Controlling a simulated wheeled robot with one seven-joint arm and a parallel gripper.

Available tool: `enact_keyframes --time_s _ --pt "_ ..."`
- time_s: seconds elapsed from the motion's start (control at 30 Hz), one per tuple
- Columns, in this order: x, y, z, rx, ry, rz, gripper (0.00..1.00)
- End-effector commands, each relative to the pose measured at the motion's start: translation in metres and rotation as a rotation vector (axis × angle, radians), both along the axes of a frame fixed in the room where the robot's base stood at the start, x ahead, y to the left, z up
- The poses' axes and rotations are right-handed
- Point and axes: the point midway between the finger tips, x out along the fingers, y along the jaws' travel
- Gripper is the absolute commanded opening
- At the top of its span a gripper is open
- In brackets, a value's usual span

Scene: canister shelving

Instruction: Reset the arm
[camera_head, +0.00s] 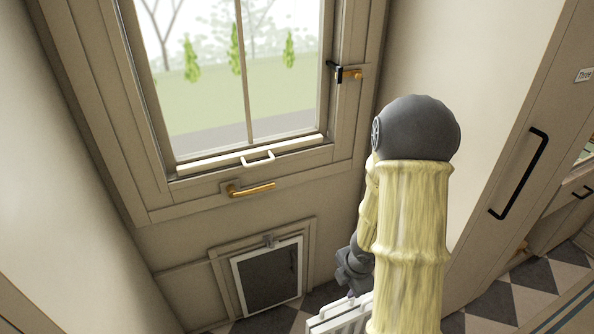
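My arm rises at the right of the middle, pale yellow with a dark grey rounded joint at the top, and it hides much of what lies behind it. My gripper (353,272) shows only in part, as dark grey pieces low beside the arm. Its fingertips cannot be made out, so I cannot tell whether it is open or shut. A white slatted thing (340,316) lies just below it at the bottom edge, cut off by the frame and by my arm. I cannot tell whether the gripper touches it.
A window (240,80) with a brass handle (250,189) fills the wall ahead. Below it is a small framed flap (268,277). A cabinet door with a black handle (519,173) stands close at the right. Checkered floor (500,300) shows at the lower right.

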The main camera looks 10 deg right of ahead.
Motion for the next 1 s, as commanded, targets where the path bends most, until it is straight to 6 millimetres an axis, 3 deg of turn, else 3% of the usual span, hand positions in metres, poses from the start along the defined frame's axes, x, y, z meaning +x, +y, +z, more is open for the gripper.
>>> enact_keyframes --time_s 0.17,0.27,0.57,0.8,1.0 --pt "0.002 0.001 0.007 -0.007 -0.010 -0.063 0.36" --pt "0.004 0.002 0.021 -0.014 -0.028 -0.196 0.36" --pt "-0.005 0.021 0.081 0.045 -0.093 -0.851 0.36" --pt "-0.031 0.056 0.121 0.199 -0.080 -1.376 0.36" --pt "-0.050 0.084 0.140 0.322 -0.018 -1.679 0.36"
